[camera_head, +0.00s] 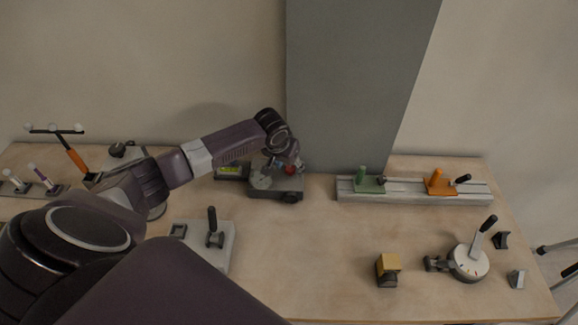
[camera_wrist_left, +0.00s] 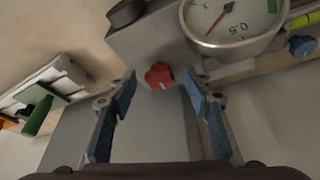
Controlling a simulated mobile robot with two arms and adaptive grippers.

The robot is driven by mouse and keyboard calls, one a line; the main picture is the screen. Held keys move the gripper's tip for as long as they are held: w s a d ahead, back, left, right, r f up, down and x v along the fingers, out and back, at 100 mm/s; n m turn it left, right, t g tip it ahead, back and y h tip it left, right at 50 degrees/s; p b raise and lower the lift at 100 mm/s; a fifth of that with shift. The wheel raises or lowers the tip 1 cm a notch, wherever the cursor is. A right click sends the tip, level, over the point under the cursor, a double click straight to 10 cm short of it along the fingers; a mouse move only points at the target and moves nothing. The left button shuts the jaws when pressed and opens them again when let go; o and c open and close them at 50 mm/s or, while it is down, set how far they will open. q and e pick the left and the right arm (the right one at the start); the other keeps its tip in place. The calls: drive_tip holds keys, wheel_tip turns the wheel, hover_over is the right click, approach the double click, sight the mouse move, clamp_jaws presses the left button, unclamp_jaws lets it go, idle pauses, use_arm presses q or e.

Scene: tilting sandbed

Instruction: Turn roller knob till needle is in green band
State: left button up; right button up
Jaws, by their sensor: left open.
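A grey instrument box (camera_head: 262,192) stands at the back middle of the table, under my left gripper (camera_head: 284,166). In the left wrist view, a red knob (camera_wrist_left: 159,77) with a pale mark sits on the box, between and just beyond the open blue fingertips of my left gripper (camera_wrist_left: 158,86). The fingers appear apart from the knob. A round white gauge (camera_wrist_left: 228,22) is cut off at the top; its red needle (camera_wrist_left: 219,20) points down-left. A green band (camera_wrist_left: 272,6) shows at the gauge's right edge, away from the needle. My right gripper is out of view.
A dark round knob (camera_wrist_left: 126,12) is at the box's side. A small box with a yellow-green display (camera_head: 229,170) is left of the instrument. A rail with green (camera_head: 368,184) and orange (camera_head: 438,183) pieces is to the right. The table's front middle is mostly clear.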

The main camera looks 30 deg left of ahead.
use_arm(q)
drive_tip(key=c, duration=1.1)
drive_tip(key=shift+c, duration=0.2)
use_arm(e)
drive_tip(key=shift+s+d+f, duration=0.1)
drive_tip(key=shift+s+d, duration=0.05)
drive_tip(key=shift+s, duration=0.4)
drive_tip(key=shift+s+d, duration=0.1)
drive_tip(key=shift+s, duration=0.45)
